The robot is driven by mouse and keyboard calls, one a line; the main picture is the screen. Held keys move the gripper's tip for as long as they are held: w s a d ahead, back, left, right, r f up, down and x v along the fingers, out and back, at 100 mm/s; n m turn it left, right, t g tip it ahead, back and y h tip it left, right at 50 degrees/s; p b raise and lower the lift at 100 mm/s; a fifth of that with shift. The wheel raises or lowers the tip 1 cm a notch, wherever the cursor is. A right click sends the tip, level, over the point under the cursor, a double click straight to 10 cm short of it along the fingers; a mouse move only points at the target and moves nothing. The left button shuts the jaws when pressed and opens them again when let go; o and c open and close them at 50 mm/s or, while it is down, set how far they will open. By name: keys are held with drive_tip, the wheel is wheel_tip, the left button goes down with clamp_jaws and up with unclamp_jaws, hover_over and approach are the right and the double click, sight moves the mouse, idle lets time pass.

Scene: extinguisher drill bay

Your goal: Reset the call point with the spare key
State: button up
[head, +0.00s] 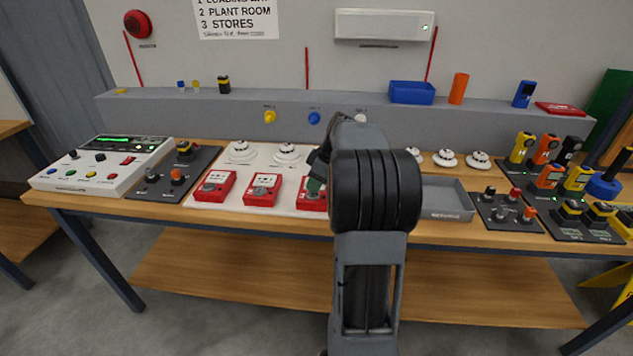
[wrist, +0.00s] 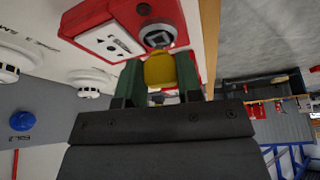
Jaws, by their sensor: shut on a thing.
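Three red call points stand in a row on the white board: the left one (head: 215,186), the middle one (head: 262,189) and the right one (head: 312,199). My gripper (head: 317,178) is at the right one, partly hidden by my arm. In the wrist view, the green fingers of my gripper (wrist: 160,75) are shut on a yellow key-like piece (wrist: 160,70). Its far end is right by the round grey lock (wrist: 159,38) of a red call point (wrist: 115,35). I cannot tell whether it is inside the lock.
White detectors (head: 287,153) line the board behind the call points. A yellow piece (head: 269,116) and a blue piece (head: 314,118) hang on the ledge front. A control panel (head: 100,163) stands left, a grey tray (head: 446,198) right.

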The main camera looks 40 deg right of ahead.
drive_tip(key=shift+r+p, duration=1.1)
drive_tip(key=shift+r, duration=0.65)
